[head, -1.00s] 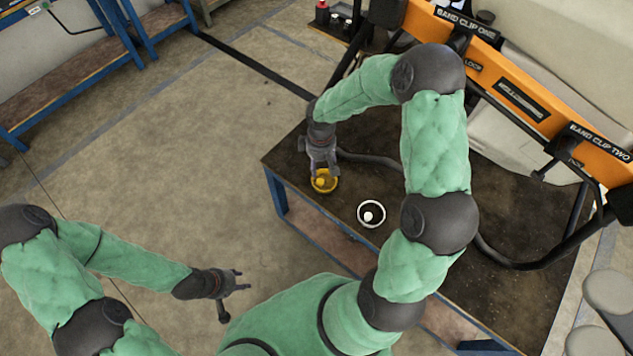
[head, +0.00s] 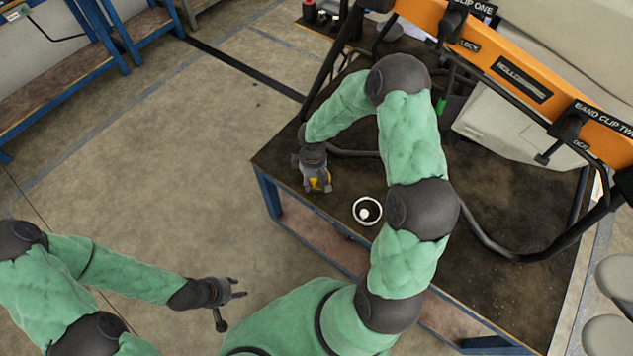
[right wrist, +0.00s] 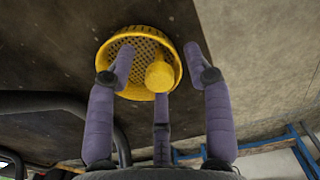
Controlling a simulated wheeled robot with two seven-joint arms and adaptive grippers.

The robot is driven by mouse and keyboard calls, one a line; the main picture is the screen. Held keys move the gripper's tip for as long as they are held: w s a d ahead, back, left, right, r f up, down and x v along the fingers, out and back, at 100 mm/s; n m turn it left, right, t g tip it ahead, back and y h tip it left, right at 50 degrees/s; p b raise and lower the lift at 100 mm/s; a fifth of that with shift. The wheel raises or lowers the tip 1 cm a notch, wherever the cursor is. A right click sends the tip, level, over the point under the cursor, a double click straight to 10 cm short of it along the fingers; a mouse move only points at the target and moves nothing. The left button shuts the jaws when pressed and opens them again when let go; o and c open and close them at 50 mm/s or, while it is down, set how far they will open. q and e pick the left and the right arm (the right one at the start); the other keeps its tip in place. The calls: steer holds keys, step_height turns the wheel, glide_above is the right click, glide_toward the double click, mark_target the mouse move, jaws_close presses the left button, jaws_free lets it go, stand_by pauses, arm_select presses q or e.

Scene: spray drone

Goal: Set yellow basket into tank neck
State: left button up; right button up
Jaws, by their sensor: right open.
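The yellow basket (head: 319,185) sits on the dark table top near its left edge, mostly hidden under my right gripper (head: 316,190). In the right wrist view the basket (right wrist: 108,60) is a round mesh strainer with a yellow knob inside. My right gripper (right wrist: 165,65) is open. Its fingers stand apart around the knob and over the basket; contact cannot be told. My left gripper (head: 240,288) is open and empty, away to the left of the table. A pale tank-like body (head: 500,130) stands behind the orange bar; I cannot make out its neck.
The orange bar (head: 480,50) and dark tubes (head: 510,262) rise at the back and right. Open floor lies to the left.

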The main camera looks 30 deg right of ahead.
steer(key=shift+c, duration=0.3)
jaws_close()
steer(key=shift+r, duration=0.15)
